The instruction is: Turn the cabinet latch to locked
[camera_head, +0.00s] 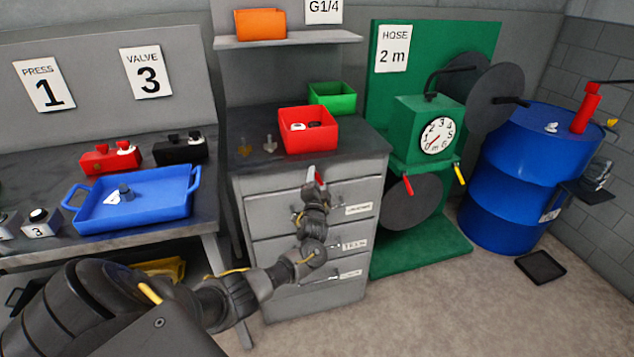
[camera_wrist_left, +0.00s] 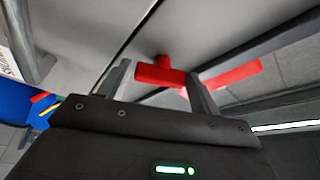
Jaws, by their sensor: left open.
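The cabinet latch (camera_head: 313,175) is a small red handle at the top front of the grey drawer cabinet (camera_head: 250,192). In the left wrist view the red latch (camera_wrist_left: 152,74) shows as a bar with a short stub, close against a grey surface. My left gripper (camera_head: 314,188) is at the latch, its arm reaching up along the cabinet front. In the wrist view its two fingers (camera_wrist_left: 160,72) are apart. My right gripper is out of view.
Drawer handles (camera_head: 349,275) stick out below. A red bin (camera_head: 308,140) and a green bin (camera_head: 332,97) stand on the cabinet top. A blue tray (camera_head: 140,205) is on the left bench. A green hose stand (camera_head: 425,250) and a blue barrel (camera_head: 500,205) stand to the right.

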